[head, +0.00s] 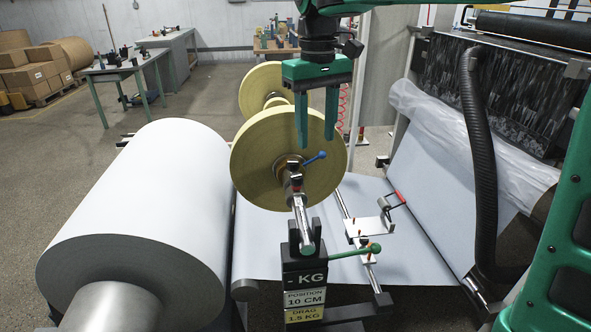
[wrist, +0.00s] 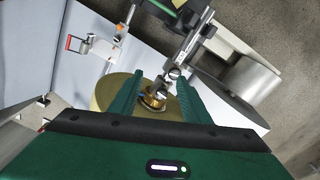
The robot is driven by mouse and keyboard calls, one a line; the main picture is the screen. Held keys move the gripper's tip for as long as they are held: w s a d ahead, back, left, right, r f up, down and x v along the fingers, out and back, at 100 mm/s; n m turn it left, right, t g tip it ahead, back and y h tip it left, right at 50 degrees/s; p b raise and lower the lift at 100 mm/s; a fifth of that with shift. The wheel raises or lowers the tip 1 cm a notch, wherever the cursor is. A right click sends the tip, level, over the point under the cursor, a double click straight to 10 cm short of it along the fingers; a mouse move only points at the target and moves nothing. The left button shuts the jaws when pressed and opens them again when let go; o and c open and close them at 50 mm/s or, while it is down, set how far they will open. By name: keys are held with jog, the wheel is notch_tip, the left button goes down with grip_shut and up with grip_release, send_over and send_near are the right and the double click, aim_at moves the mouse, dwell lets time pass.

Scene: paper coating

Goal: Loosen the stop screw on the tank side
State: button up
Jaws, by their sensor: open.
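A blue-handled lever screw (head: 315,157) sticks out from the collar at the roll's hub, just below the fingertips in the picture; contact cannot be told. A metal shaft (head: 302,220) runs from the hub to a black stand. In the wrist view, the open fingers (wrist: 160,85) frame the brass-coloured hub (wrist: 153,98). I cannot tell for sure which screw is the tank-side stop screw.
A green lever (head: 357,250) sticks out right from the black stand (head: 303,285). A bracket (head: 368,228) with orange-tipped pins and a red handle (head: 400,197) stand right. A large white roll (head: 140,215) fills the left; a black hose (head: 478,160) hangs right.

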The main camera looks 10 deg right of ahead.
aim_at(296, 176)
jog(key=a, duration=0.4)
jog(key=shift+n, duration=0.4)
jog(key=f, duration=1)
jog(key=shift+w, duration=0.35)
jog(key=shift+c, duration=0.3)
jog(key=c, duration=1)
